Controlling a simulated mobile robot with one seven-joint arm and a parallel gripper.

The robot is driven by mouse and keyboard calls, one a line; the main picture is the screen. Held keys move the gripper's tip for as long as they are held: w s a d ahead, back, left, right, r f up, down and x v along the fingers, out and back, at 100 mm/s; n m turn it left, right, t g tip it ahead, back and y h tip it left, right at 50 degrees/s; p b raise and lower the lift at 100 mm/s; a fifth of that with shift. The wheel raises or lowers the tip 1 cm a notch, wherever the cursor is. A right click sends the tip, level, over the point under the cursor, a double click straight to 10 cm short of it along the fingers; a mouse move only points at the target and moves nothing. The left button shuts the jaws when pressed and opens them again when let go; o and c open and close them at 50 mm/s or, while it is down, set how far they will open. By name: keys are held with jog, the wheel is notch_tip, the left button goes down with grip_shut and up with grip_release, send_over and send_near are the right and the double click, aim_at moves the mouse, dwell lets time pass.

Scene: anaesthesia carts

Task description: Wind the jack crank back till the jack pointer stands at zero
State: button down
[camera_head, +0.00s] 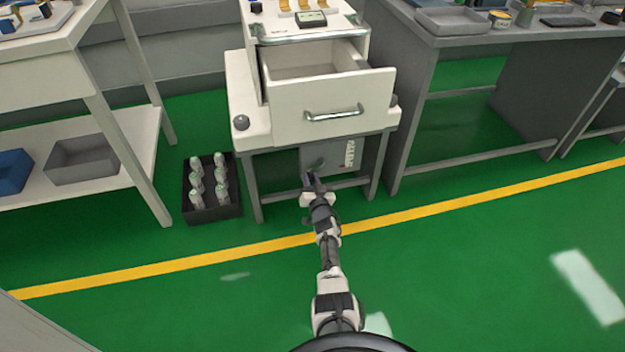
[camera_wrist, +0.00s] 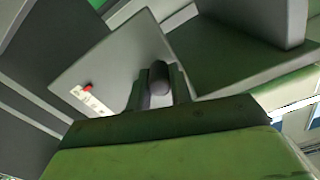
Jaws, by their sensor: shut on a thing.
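The jack panel (camera_head: 338,157) is a grey plate under the cart. My gripper (camera_head: 308,180) reaches up to its lower left part in the head view. In the wrist view, my gripper (camera_wrist: 158,92) is shut on the dark rounded grip of the jack crank (camera_wrist: 158,74), with one finger on each side. The rest of the crank is mostly hidden behind the grip and fingers. The red jack pointer (camera_wrist: 88,87) stands by one end of the white scale strip (camera_wrist: 92,101) in the wrist view. The scale (camera_head: 350,153) also shows in the head view, but its marks are too small to read.
The cart's drawer (camera_head: 330,98) stands open above the panel. A black crate (camera_head: 212,205) of white bottles stands on the floor to the left. A grey bench (camera_head: 480,42) stands to the right. The green floor in front is clear.

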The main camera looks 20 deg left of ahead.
jog(key=shift+s+a+r+m+p, duration=0.15)
jog(key=shift+r+m+p, duration=0.35)
jog(key=shift+m, duration=0.65)
jog(key=shift+a+r+m+p, duration=0.1)
jog(key=shift+r+m+p, duration=0.2)
jog(key=shift+r+m, duration=0.6)
jog(key=shift+f+m, duration=0.25)
jog(key=shift+m, duration=0.1)
jog(key=c, duration=1.3)
grip_release()
jog(key=shift+o, duration=0.2)
jog(key=shift+s+d+r+p, duration=0.1)
jog(key=shift+s+d+p, duration=0.3)
jog(key=shift+p, duration=0.35)
jog(key=p+v, duration=0.9)
jog(key=v, duration=0.3)
jog(key=shift+s, duration=0.3)
